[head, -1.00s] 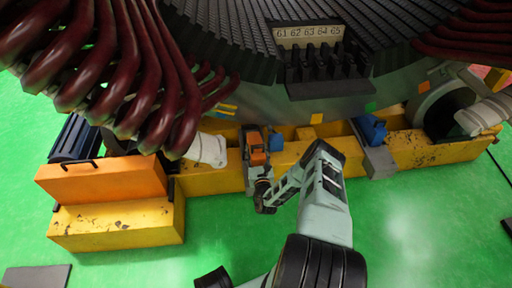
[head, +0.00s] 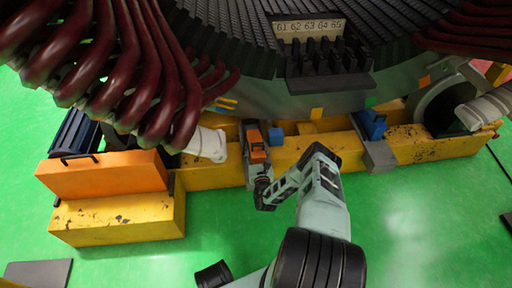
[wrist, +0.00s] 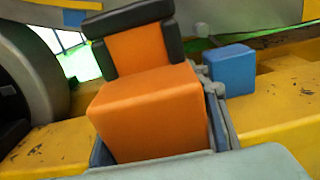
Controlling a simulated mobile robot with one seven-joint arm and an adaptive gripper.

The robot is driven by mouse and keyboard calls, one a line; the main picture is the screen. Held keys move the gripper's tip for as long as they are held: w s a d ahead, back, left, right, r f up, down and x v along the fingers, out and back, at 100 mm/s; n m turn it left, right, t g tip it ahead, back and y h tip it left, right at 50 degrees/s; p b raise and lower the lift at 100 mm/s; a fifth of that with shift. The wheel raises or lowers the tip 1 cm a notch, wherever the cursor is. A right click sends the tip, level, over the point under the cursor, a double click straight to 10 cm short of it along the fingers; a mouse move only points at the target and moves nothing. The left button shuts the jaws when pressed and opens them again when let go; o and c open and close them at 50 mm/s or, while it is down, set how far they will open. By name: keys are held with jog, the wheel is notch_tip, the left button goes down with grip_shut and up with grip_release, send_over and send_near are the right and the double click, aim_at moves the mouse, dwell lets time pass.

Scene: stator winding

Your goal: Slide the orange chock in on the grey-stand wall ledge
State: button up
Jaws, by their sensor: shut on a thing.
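The orange chock (wrist: 150,110) fills the middle of the wrist view: a box-shaped front part with a tilted, dark-edged orange part behind it. In the head view the chock (head: 258,154) is small, at the yellow beam left of centre. My gripper (head: 262,182) is at its near side and shut on it; its fingers are mostly hidden. A grey stand (head: 251,175) sits on the beam at this same spot. Grey-blue edges show on both sides of the chock in the wrist view. The contact between chock and ledge is hidden.
A blue block (wrist: 230,69) stands just right of the chock. Another grey stand (head: 380,155) with a blue chock (head: 371,124) is further right. Dark red coils (head: 150,80) hang at upper left, and the stator (head: 260,45) looms behind. Open green floor lies in front.

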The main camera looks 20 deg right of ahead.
aim_at(254, 133)
jog(key=shift+f, duration=0.15)
jog(key=shift+w, duration=0.2)
jog(key=shift+x, duration=3.95)
jog(key=shift+w+d+f, duration=0.25)
jog(key=shift+w+f, duration=0.1)
jog(key=shift+w, duration=0.1)
jog(key=o, duration=1.4)
jog(key=shift+d+f, duration=0.1)
jog(key=shift+c, duration=0.2)
jog(key=shift+f, duration=0.1)
jog(key=shift+s, duration=0.6)
jog(key=v, duration=1)
jog(key=shift+s+a+r, duration=0.25)
jog(key=shift+s+a, duration=0.05)
jog(key=shift+s, duration=0.05)
